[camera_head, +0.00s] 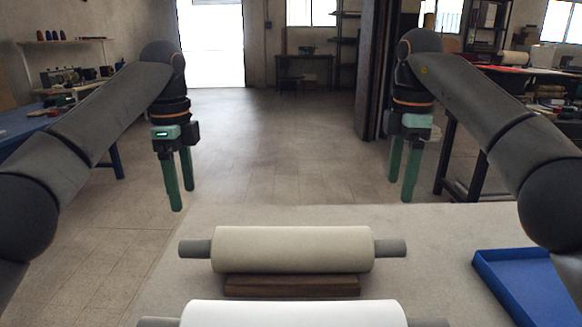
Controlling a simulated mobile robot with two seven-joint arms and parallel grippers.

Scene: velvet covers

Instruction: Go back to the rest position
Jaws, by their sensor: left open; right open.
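My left gripper (181,196) hangs with its green fingers pointing down, left of the table's far left corner. Its fingers are apart with nothing between them. My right gripper (399,190) hangs the same way above the far edge of the table, right of the rollers. Its fingers are apart and empty. Both arms come in from the sides, bend at the top and point down. Neither gripper touches anything.
A pale table (450,225) lies in front. A cream roller (292,249) rests on a wooden block (292,286). A white roller (290,314) lies nearer, cut by the frame. A blue tray (535,285) sits at right. Open floor (280,140) lies beyond.

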